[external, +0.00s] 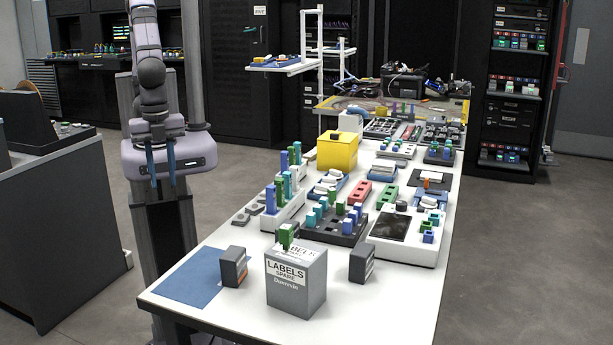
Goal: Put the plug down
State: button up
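My gripper (161,172) hangs at the left, beyond the table's left edge, with its two blue fingers pointing down and apart. It is open, and nothing shows between the fingers. A small green plug-like piece (286,236) stands upright on top of the grey labels box (296,284) near the table's front. Several more blue, green and teal plug-like pieces stand in a white rack (284,209) and a dark tray (337,236). I cannot tell which piece is the task's plug. My gripper is well apart from all of them.
A blue mat (196,278) lies bare at the table's front left. Dark blocks (233,267) and (362,263) flank the labels box. A yellow box (337,150) stands farther back. A white unit with a black panel (401,227) sits on the right.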

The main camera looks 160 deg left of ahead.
jog(key=w+a+n+h+b, duration=0.1)
jog(key=w+a+h+b, duration=0.2)
jog(key=w+a+b, duration=0.5)
jog(key=w+a+t+h+b, duration=0.25)
jog(key=a+t, duration=0.25)
jog(key=a, duration=1.4)
jog(key=s+a+m+t+y+b, duration=0.3)
jog(key=s+a+t+b, duration=0.45)
jog(key=s+a, duration=1.35)
send_near(331, 189)
jog(key=shift+g+x, duration=0.25)
jog(key=shift+x, duration=0.8)
jog(key=shift+s+a+f, duration=0.1)
jog(key=shift+f, duration=0.25)
jog(key=shift+p+x, duration=0.5)
jog(key=shift+x, duration=2.95)
